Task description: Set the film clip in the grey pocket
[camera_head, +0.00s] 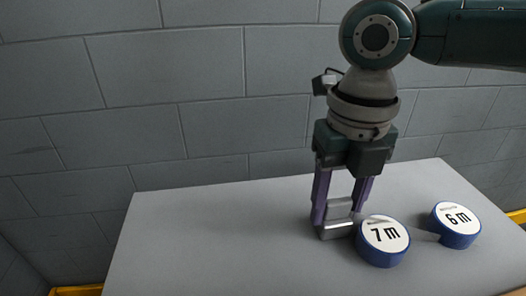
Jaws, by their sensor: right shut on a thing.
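My right gripper (337,216) comes down from the upper right, with purple fingers pointing at the white table. It is shut on a small grey piece (335,229) between and just below the fingertips. The piece is low, at or just above the table top; I cannot tell if it touches. It may be the film clip, but its shape is partly hidden by the fingers. I cannot make out the grey pocket for certain. My left gripper is not in view.
A blue round disc marked "7 m" (384,241) stands close right of the gripper. Another marked "6 m" (456,224) is farther right. The white table (200,240) is clear at left. A grey block wall (160,90) rises behind.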

